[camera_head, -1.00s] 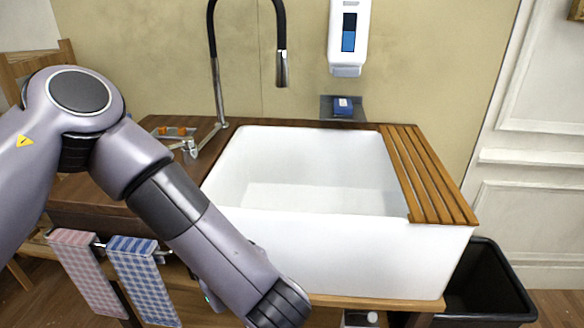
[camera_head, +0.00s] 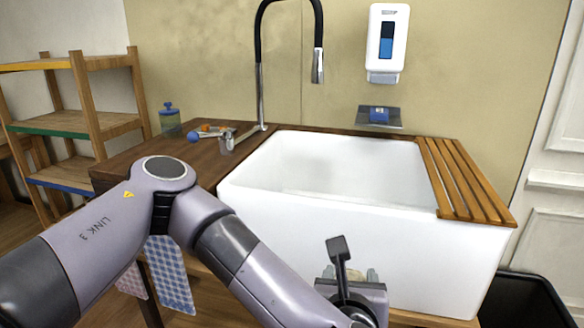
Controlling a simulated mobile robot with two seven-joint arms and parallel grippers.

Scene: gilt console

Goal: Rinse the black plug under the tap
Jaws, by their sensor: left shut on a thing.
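The tap (camera_head: 317,66) has a black arched neck and a metal spout that hangs over the back of the white sink (camera_head: 330,227). The sink basin looks empty, with no water running. My left gripper (camera_head: 362,288) is in front of the sink's front wall, below its rim, and well below the spout. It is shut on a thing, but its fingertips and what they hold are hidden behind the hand. I cannot make out the black plug. My right gripper is not in view.
A slatted wooden board (camera_head: 463,180) covers the sink's right end. A soap dispenser (camera_head: 386,44) and a small shelf with a blue block (camera_head: 379,115) are on the wall. A blue-lidded jar (camera_head: 170,120) stands on the left counter. A black bin (camera_head: 525,300) is at lower right.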

